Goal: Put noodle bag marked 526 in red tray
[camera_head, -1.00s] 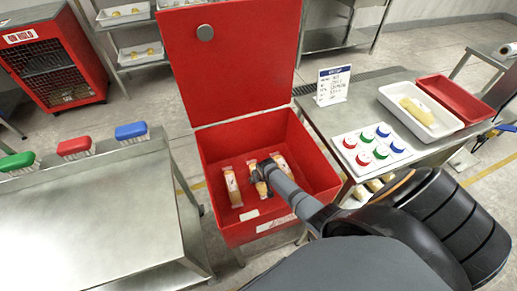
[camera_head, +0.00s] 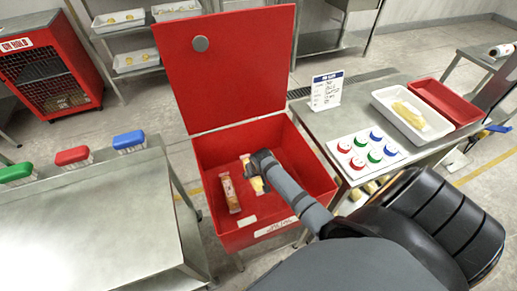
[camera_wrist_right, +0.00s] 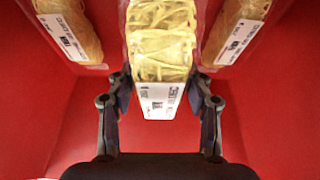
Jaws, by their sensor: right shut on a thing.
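My right gripper (camera_head: 262,163) is inside the open red bin. In the right wrist view the right gripper (camera_wrist_right: 160,105) is shut on the middle noodle bag (camera_wrist_right: 160,50), with a finger on each side near its white label. I cannot read its number with certainty. The held bag (camera_head: 251,176) is partly hidden by the gripper in the head view. Another noodle bag (camera_head: 230,193) lies to its left. A further bag (camera_wrist_right: 240,30) shows to the right in the wrist view and is hidden in the head view. The red tray (camera_head: 447,101) stands on the right table and looks empty. My left gripper is not in view.
The red bin (camera_head: 210,152) has its lid (camera_head: 235,75) raised behind. On the right table are a white tray (camera_head: 380,98) holding a yellow bag, a board of coloured discs (camera_head: 352,140) and a standing sign (camera_head: 327,90). A steel table (camera_head: 90,225) fills the left.

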